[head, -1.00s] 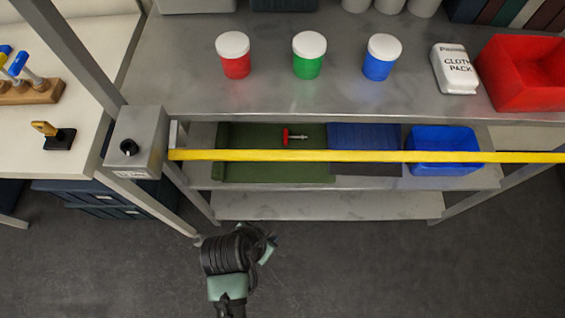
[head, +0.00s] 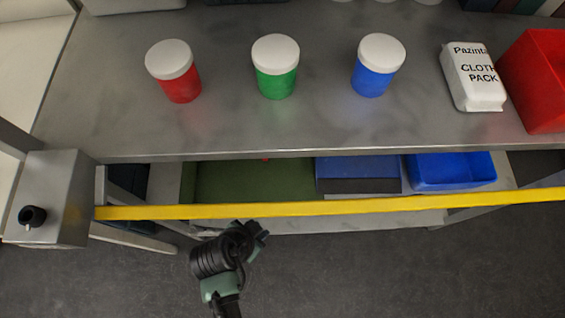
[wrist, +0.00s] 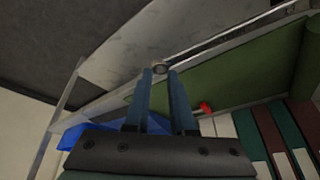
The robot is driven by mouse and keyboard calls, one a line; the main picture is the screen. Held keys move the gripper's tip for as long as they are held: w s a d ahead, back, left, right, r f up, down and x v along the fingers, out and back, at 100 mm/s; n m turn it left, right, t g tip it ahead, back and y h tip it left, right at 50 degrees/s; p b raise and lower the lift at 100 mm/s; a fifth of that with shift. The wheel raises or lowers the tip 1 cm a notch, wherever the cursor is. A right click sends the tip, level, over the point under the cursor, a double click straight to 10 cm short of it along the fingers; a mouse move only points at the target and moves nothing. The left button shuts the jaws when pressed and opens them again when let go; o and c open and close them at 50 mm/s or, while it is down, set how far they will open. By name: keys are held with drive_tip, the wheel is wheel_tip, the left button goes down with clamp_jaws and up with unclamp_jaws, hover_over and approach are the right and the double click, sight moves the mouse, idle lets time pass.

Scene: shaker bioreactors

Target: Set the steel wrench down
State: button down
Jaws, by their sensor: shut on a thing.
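My gripper shows in the wrist view (wrist: 160,75) with its two blue fingers close together. A small grey ring-shaped end of the steel wrench (wrist: 160,68) sits between the fingertips; the rest of the wrench is hard to make out. In the head view my gripper (head: 258,232) is low in front of the shelving, just below the yellow bar, and the wrench cannot be made out there.
A yellow bar (head: 330,207) crosses the front of the shelving. A red-handled tool (wrist: 206,107) shows by the green mat. Red (head: 180,85), green (head: 275,80) and blue (head: 375,78) jars stand above.

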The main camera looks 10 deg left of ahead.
drive_tip(key=w+d, duration=0.1)
drive_tip(key=w, duration=0.3)
drive_tip(key=w+d, duration=0.2)
drive_tip(key=w, duration=0.2)
drive_tip(key=w+d+b, duration=0.1)
drive_tip(key=w, duration=0.4)
drive_tip(key=shift+w+d, duration=0.1)
drive_tip(key=shift+d, duration=0.3)
drive_tip(key=shift+w+d, duration=0.15)
drive_tip(key=shift+w, duration=0.35)
drive_tip(key=shift+s+f+b, duration=0.15)
drive_tip(key=shift+f+b, duration=0.5)
drive_tip(key=shift+f, duration=1.05)
drive_tip(key=shift+f, duration=0.1)
drive_tip(key=c, duration=0.8)
unclamp_jaws()
drive_tip(key=shift+o, duration=0.2)
drive_tip(key=p+v, duration=0.2)
drive_tip(key=v, duration=0.5)
drive_tip(key=shift+r, duration=0.35)
drive_tip(key=shift+s, duration=0.1)
